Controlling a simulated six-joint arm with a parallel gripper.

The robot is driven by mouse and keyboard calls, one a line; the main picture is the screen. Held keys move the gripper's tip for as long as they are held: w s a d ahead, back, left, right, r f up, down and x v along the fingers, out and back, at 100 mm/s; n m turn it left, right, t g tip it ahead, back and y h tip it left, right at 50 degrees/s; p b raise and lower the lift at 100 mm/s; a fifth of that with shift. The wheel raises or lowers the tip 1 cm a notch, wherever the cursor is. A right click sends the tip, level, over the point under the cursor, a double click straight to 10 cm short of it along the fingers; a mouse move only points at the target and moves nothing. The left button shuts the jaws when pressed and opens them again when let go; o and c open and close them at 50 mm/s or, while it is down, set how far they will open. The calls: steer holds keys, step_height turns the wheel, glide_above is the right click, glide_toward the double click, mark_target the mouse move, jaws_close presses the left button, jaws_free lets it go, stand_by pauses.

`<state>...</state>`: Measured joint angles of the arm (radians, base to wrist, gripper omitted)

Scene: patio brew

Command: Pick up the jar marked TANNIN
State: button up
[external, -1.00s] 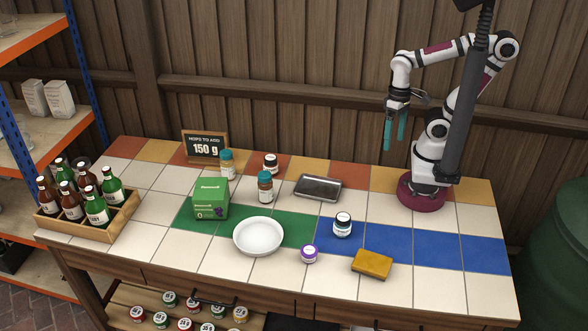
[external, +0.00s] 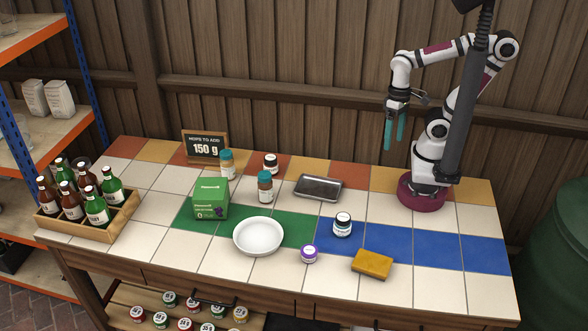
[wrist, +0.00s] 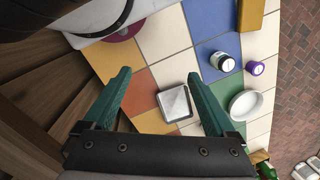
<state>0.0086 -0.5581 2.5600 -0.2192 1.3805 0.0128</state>
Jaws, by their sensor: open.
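Several small jars stand on the tiled table, and I cannot read TANNIN on any of them. A dark jar with a pale label (external: 342,225) stands on the blue tiles; a dark-and-white jar also shows in the wrist view (wrist: 222,62). My gripper (external: 394,145) is open and empty, high above the table's back right, apart from all jars.
A dark metal tray-like plate (external: 318,188) lies between my gripper and the left jars. A white dish (external: 258,236), a green box (external: 210,199), a yellow block (external: 372,264), a sign reading 150 g (external: 205,147) and a bottle crate (external: 110,222) also stand here. The right front tiles are clear.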

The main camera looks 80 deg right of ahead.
steer(key=n+t, duration=0.7)
steer(key=t, duration=0.7)
glide_toward(276, 160)
steer(key=x, duration=1)
steer(key=shift+d, duration=0.1)
steer(key=x, duration=0.3)
steer(key=d+x, duration=0.1)
steer(key=x, duration=0.1)
steer(key=shift+w+a+f, duration=0.1)
steer(key=shift+w+f, duration=0.1)
steer(key=shift+f, duration=0.1)
jaws_close()
